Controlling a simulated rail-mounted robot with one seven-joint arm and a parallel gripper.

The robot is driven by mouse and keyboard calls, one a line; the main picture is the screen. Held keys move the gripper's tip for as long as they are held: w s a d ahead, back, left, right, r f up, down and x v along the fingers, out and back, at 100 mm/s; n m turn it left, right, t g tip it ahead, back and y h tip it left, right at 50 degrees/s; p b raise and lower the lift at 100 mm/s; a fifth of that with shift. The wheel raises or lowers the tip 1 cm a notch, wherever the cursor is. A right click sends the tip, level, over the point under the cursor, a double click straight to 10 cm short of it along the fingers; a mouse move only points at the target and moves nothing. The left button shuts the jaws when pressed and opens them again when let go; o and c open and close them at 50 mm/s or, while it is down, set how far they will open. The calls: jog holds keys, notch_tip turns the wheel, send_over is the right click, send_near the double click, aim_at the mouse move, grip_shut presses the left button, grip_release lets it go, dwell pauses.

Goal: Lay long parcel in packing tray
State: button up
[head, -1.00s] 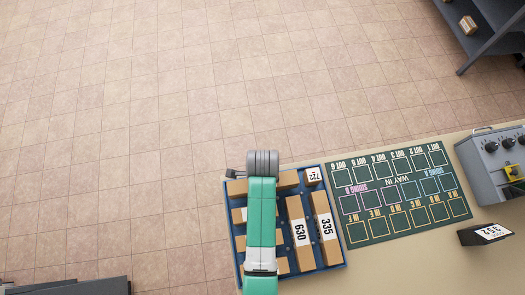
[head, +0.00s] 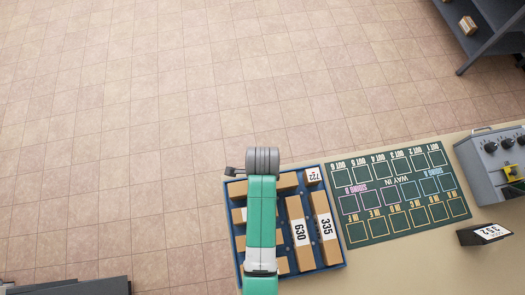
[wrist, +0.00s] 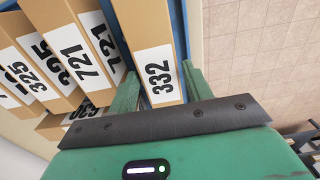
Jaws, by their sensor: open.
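In the wrist view, a long brown parcel with a white label 332 (wrist: 152,50) lies between the two green fingers of my gripper (wrist: 158,76). The fingers are open, one on each side of the labelled end; I cannot tell whether either touches it. In the head view, a blue tray (head: 335,212) lies under my arm and holds several brown parcels, among them long ones marked 630 (head: 299,240) and 335 (head: 325,225). My arm hides the tray's middle, my gripper and the 332 parcel there. I cannot tell whether this is the packing tray.
A green marked board (head: 400,195) lies right of the tray. A number card (head: 488,233) and grey control box (head: 492,160) stand farther right.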

notch_tip(320, 180, up, 8)
jog(key=shift+p, duration=0.35)
jog(key=w+r+n+t, duration=0.3)
jog(key=w+r+t, duration=0.15)
jog(key=r, duration=0.65)
jog(key=w+r+n+t, duration=0.2)
jog(key=w+r+t, duration=0.25)
jog(key=r, duration=0.55)
jog(key=w+r+n+t, duration=0.3)
jog(key=w+r+t, duration=0.15)
jog(key=r, duration=0.65)
jog(key=s+r+n+t, duration=0.2)
jog(key=s+r+t, duration=0.1)
jog(key=r, duration=0.7)
jog(key=s+r+n+t, duration=0.3)
jog(key=s+r, duration=0.3)
jog(key=r, duration=0.4)
jog(key=s+r+n+t, duration=0.3)
jog(key=s+r+t, duration=0.1)
jog(key=r, duration=0.6)
jog(key=shift+s+r+t, duration=0.15)
jog(key=shift+r+t, duration=0.1)
jog(key=shift+t, duration=0.5)
